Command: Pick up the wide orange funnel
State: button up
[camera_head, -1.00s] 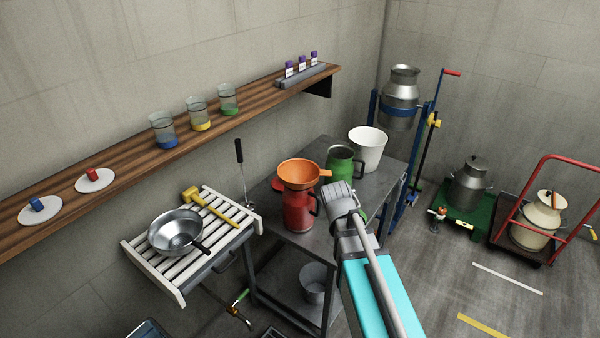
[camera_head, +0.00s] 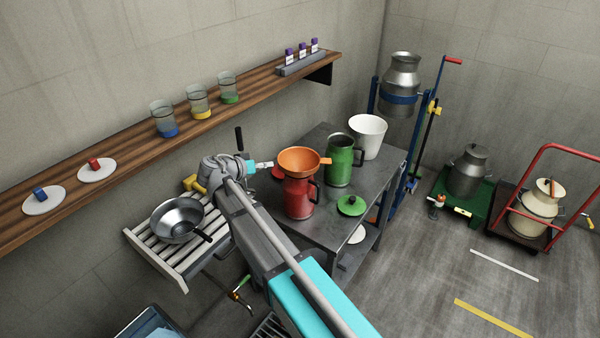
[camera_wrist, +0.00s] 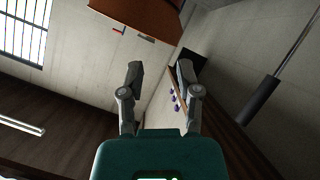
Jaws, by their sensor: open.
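The wide orange funnel (camera_head: 299,158) sits on top of the red can (camera_head: 298,199) on the dark metal table, with its handle tab pointing right. In the wrist view part of the orange funnel (camera_wrist: 145,14) shows at the top edge, ahead of the fingers. My gripper (camera_head: 267,165) is just left of the funnel at about rim height and points right toward it, apart from it as far as I can tell. In the wrist view my gripper (camera_wrist: 160,78) has two spread fingers with nothing between them.
A green can (camera_head: 340,165) and a white bucket (camera_head: 367,136) stand to the right of the red can. A green lid (camera_head: 351,205) lies on the table (camera_head: 333,228). A pan (camera_head: 177,220) rests on the slatted rack at left. The wooden shelf (camera_head: 135,142) runs along the wall behind.

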jog(key=a, duration=0.1)
jog(key=a+r+t, duration=0.1)
jog(key=shift+w+a, duration=0.15)
jog(key=shift+a, duration=0.15)
jog(key=b, duration=0.3)
send_near(284, 154)
jog(key=shift+f+x, duration=0.2)
jog(key=shift+x, duration=2.35)
jog(key=shift+f, duration=0.1)
jog(key=shift+b+x, duration=0.95)
jog(key=shift+x, duration=1.5)
grip_shut()
